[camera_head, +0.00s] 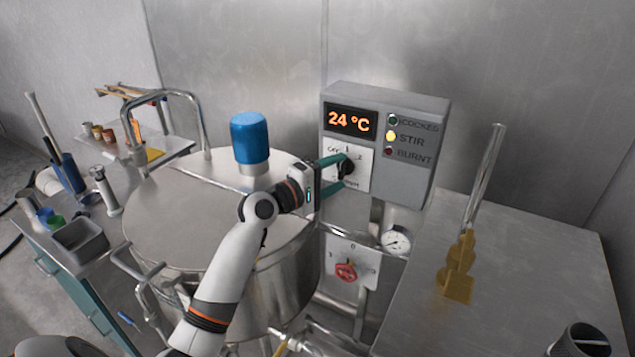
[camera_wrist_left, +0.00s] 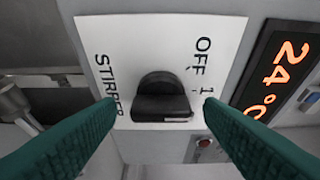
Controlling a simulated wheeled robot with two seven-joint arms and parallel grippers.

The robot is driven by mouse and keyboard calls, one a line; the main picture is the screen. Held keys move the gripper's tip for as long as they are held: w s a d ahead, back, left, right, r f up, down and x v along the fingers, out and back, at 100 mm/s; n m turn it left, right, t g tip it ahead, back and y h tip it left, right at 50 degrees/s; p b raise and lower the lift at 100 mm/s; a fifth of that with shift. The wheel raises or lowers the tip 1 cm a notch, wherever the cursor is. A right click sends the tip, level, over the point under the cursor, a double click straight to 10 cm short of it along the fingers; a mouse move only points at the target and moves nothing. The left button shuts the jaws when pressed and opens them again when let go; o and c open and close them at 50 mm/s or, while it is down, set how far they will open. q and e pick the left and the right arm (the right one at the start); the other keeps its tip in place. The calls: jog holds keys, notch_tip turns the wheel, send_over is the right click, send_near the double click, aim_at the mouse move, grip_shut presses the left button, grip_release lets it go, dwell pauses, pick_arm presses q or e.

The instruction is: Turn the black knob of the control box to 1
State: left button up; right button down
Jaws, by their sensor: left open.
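In the left wrist view the knob (camera_wrist_left: 160,98) lies between the tips of the open fingers, with gaps visible on both sides. I cannot tell which mark the knob points to. My right gripper is not visible.
A large steel kettle (camera_head: 165,215) with a blue-capped motor (camera_head: 250,137) stands under my left arm. A cluttered bench is at left.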

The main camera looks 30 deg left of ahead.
pick_arm(q)
jog(key=b+v, duration=0.3)
jog(key=v, duration=0.8)
jog(key=shift+s, duration=0.1)
